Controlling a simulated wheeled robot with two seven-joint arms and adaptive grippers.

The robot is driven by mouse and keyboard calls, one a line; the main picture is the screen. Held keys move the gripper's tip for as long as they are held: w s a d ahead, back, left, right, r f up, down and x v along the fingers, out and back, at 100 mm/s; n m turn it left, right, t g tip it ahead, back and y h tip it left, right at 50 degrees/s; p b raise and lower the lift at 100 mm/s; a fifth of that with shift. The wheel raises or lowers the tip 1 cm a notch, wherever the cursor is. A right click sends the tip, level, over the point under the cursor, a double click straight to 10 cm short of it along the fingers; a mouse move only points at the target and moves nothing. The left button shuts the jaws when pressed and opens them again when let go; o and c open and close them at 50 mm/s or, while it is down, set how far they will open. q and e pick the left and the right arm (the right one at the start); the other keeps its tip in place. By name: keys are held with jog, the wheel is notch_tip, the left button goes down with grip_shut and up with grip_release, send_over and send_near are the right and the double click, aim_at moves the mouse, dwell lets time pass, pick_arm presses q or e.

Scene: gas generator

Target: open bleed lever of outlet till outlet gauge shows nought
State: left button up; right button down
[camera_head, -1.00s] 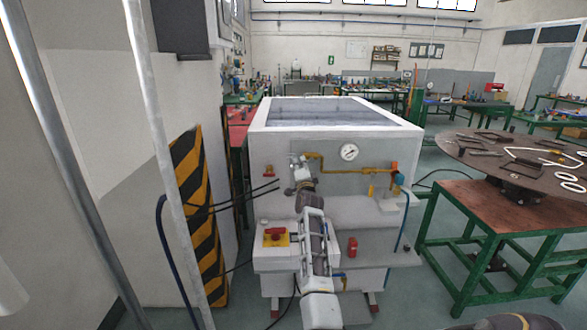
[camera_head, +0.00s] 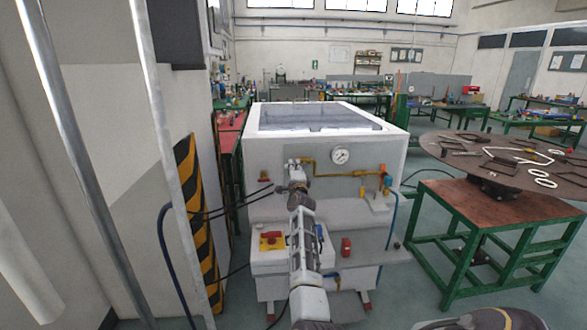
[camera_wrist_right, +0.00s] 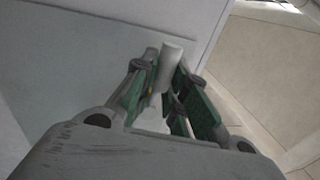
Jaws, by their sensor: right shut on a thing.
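The white gas generator (camera_head: 275,160) stands ahead with a grey panel on its front. A round white gauge (camera_head: 340,156) sits on the panel above brass piping (camera_head: 340,174); its needle is too small to read. My right gripper (camera_head: 294,172) is at the panel's left end, left of the gauge, and hides the fitting there. In the right wrist view my right gripper (camera_wrist_right: 156,92) has its green-padded fingers shut on a pale round bar (camera_wrist_right: 171,64), which I take to be the bleed lever. How far it is turned cannot be told. My left gripper is not in view.
A red knob on a yellow plate (camera_head: 271,241) and a red button (camera_head: 346,247) are low on the front. A round dark table (camera_head: 470,150) on a green-framed bench stands at the right. A black-and-yellow striped post (camera_head: 198,225) is at the left.

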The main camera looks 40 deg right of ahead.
jog(key=c, duration=1.5)
grip_release()
jog(key=shift+o, duration=0.4)
jog(key=v, duration=0.7)
jog(key=shift+s, duration=0.25)
jog(key=shift+a, duration=0.15)
